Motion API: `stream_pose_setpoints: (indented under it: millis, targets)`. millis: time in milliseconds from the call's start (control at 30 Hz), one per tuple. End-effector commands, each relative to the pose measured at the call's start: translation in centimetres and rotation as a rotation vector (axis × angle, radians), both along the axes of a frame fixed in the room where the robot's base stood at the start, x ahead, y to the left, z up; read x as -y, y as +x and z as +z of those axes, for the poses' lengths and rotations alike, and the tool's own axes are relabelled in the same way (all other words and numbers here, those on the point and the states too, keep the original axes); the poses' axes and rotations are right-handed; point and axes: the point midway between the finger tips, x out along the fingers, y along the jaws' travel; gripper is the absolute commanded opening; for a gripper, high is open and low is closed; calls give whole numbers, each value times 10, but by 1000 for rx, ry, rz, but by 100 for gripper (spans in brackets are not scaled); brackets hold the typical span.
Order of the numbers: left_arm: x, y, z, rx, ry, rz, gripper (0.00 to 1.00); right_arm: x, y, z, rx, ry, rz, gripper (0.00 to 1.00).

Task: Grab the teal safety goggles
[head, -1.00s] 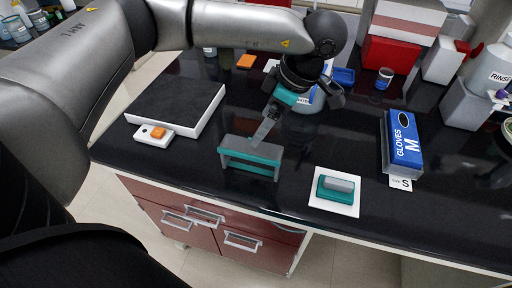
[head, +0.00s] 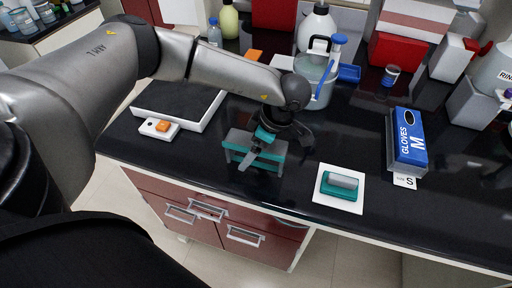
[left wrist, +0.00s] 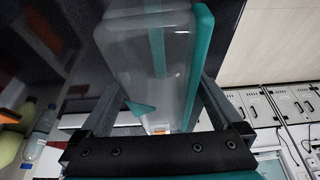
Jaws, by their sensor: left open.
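The teal safety goggles (head: 240,142), with a grey, see-through front and teal edges, stand on the black counter near its front edge. My left gripper (head: 277,148) is open above and around them, and partly hides them in the head view. In the left wrist view the goggles (left wrist: 160,45) extend between the two spread fingers of the left gripper (left wrist: 158,100). I cannot tell whether either finger touches them. My right gripper is not in view.
A teal and grey object (head: 339,185) lies on a white card (head: 322,199) to the right. A blue glove box (head: 408,140) stands further right. A black-topped white slab (head: 180,100) is at the left. A grey jug (head: 315,75) stands behind my gripper.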

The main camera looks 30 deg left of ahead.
Motion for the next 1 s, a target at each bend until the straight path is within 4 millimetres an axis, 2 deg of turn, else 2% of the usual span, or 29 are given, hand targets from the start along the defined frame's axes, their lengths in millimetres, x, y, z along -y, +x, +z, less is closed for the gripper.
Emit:
stream_pose_setpoints:
  millis: [933,1000]
  targets:
    - [0,0,-5,0,1,0,100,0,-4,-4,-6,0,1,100]
    - [0,0,-5,0,1,0,93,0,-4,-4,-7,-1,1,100]
